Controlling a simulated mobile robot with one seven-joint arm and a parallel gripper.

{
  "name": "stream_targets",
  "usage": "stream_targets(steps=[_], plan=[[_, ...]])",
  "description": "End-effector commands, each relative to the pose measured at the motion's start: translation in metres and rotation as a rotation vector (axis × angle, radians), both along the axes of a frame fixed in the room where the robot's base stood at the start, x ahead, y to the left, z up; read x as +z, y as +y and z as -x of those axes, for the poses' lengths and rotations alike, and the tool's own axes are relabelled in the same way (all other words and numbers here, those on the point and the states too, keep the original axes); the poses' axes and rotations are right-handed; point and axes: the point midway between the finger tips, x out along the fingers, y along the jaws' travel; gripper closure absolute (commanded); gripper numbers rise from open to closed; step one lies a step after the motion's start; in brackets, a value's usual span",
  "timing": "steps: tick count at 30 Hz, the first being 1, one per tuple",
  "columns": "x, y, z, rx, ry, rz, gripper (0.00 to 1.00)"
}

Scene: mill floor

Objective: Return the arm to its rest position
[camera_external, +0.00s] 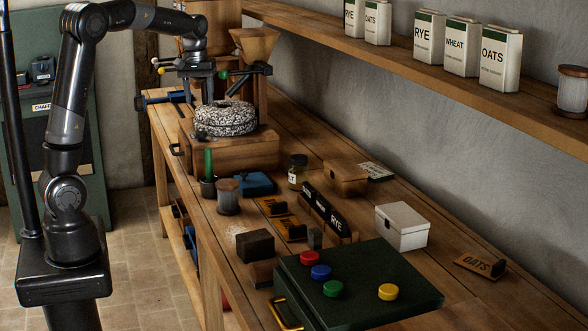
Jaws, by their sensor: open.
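My arm rises from its base at the left, bends at the top and reaches right over the far end of the bench. My gripper (198,91) hangs from its end, pointing down. It is open, and I see nothing held between the fingers. It is close to the speckled millstones (226,117) in the picture, above and left of them. I cannot tell from this view whether it touches anything there. Dark mill fittings behind it partly blend with the fingers.
The wooden bench (460,297) is crowded with a dark green box (362,300) with coloured knobs, a white box (402,227), a wooden box (345,177) and a funnel-topped hopper (255,44). A shelf (420,67) with labelled tins runs along the wall. A green cabinet (52,125) stands behind my arm.

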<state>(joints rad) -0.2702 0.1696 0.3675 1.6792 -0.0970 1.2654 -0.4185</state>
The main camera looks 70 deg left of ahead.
Motion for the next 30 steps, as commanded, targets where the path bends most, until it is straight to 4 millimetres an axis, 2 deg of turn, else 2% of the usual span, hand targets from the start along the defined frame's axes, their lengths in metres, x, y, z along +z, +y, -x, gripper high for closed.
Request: stream_targets(steps=[1,9,18,24,30], plan=[[0.007,-0.016,0.005,-0.042,-0.023,-0.001,0.46],[0.025,-0.108,0.041,-0.322,-0.143,-0.030,0.46],[0.025,-0.198,0.100,-0.640,-0.265,-0.110,0.46],[0.011,-0.245,0.144,-0.847,-0.336,-0.191,0.46],[-0.007,-0.272,0.176,-0.992,-0.383,-0.262,0.46]])
